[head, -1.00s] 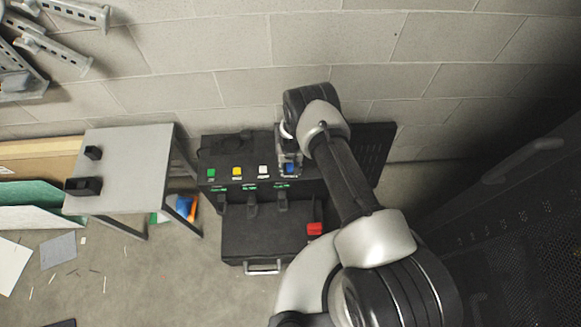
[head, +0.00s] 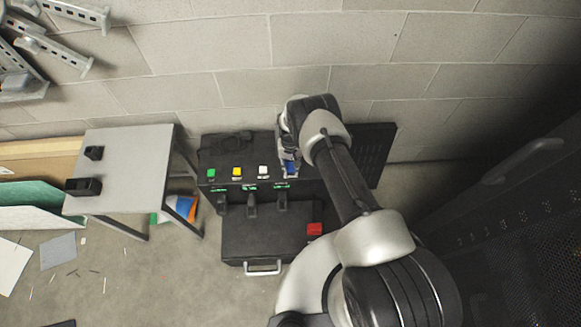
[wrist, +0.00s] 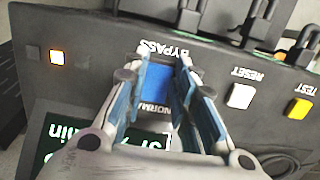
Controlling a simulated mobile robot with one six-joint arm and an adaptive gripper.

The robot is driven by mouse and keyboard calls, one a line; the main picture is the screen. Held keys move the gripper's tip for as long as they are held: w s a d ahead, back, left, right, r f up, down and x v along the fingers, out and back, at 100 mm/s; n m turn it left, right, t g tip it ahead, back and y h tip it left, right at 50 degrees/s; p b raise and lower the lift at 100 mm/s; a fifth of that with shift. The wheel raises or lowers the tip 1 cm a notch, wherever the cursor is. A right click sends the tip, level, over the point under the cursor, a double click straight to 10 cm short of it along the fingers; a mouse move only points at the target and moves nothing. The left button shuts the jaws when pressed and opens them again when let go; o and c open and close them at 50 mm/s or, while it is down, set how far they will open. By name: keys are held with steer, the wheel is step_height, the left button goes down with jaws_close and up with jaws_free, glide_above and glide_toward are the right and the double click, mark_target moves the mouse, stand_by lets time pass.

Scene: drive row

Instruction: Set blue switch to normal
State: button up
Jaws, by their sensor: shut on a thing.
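The blue switch (wrist: 155,85) sits on the black control box between the labels BYPASS and NORMAL in the wrist view. It also shows as a small blue patch under my gripper in the head view (head: 291,168). My gripper (wrist: 152,72) is over the box with one finger on each side of the blue switch, shut on it. The fingers hide its side edges and part of the NORMAL label. I cannot tell which way the switch is tilted.
White (wrist: 240,96) and yellow (wrist: 299,109) buttons are beside the switch. An orange light (wrist: 57,57) glows on the other side. A small display (wrist: 80,140) is partly hidden by my gripper. A grey table (head: 125,165) stands left of the box.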

mark_target(290, 162)
steer(key=shift+w+f+g, duration=0.1)
steer(key=shift+w+g, duration=0.1)
steer(key=shift+g, duration=0.7)
steer(key=o, duration=1.1)
steer(key=shift+c, duration=0.2)
steer(key=shift+r, duration=0.2)
steer(key=v, duration=1.2)
